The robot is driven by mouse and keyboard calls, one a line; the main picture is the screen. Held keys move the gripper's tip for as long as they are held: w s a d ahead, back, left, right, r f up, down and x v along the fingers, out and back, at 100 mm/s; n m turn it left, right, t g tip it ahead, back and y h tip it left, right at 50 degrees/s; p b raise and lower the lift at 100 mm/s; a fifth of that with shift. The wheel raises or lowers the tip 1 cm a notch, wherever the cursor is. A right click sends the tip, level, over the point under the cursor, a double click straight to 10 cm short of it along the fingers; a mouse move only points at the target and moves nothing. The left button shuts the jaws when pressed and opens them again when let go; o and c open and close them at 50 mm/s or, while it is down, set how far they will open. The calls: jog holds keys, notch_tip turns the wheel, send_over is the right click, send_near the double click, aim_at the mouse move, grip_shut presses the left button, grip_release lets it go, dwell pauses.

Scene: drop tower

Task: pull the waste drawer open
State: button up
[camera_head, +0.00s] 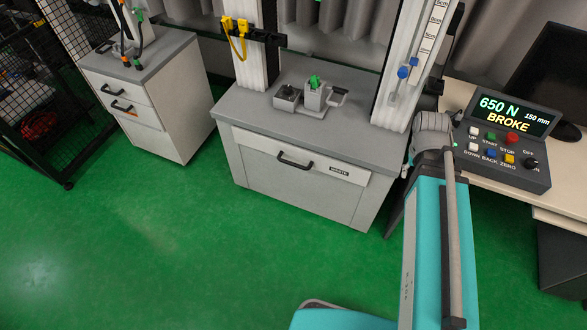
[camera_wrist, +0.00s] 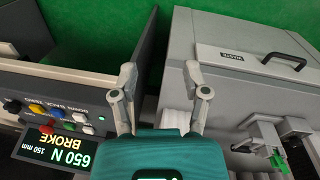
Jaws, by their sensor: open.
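The waste drawer (camera_head: 265,151) is a light grey front below the worktop of the middle cabinet. It carries a black bar handle (camera_head: 295,161) and a small dark label reading WASTE (camera_head: 339,170). The drawer looks shut. In the wrist view the drawer front (camera_wrist: 255,63) lies at the upper right, with its handle (camera_wrist: 288,50) and label visible. My gripper (camera_wrist: 160,76) is open and empty, well left of the handle, with its fingers over the gap between the cabinet and the control desk. In the head view I cannot make out the gripper's fingers.
The control box (camera_head: 508,138) on the desk at the right shows 650 N, BROKE. A test block with a green piece (camera_head: 314,82) stands on the worktop. A second drawer cabinet (camera_head: 150,90) stands at the left. The green floor (camera_head: 190,240) before the drawer is clear.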

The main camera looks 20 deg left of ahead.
jog(key=w+a+f+n+t+h+b, duration=0.2)
jog(key=w+a+f+n+h+b, duration=0.3)
jog(key=a+f+b, duration=0.65)
jog(key=n+t+b, duration=0.7)
jog(key=t+b, duration=0.5)
jog(key=b, duration=2.1)
send_near(293, 165)
jog(key=s+a, duration=0.2)
jog(key=shift+s+a+h, duration=0.1)
jog(key=shift+s+h, duration=0.15)
jog(key=shift+h, duration=0.15)
jog(key=shift+w+f, duration=0.1)
jog(key=shift+w, duration=0.05)
jog(key=b+x, duration=0.2)
jog(key=x, duration=1.1)
jog(key=shift+w+d+f, duration=0.1)
jog(key=shift+w+d, duration=0.1)
jog(key=shift+c, duration=0.3)
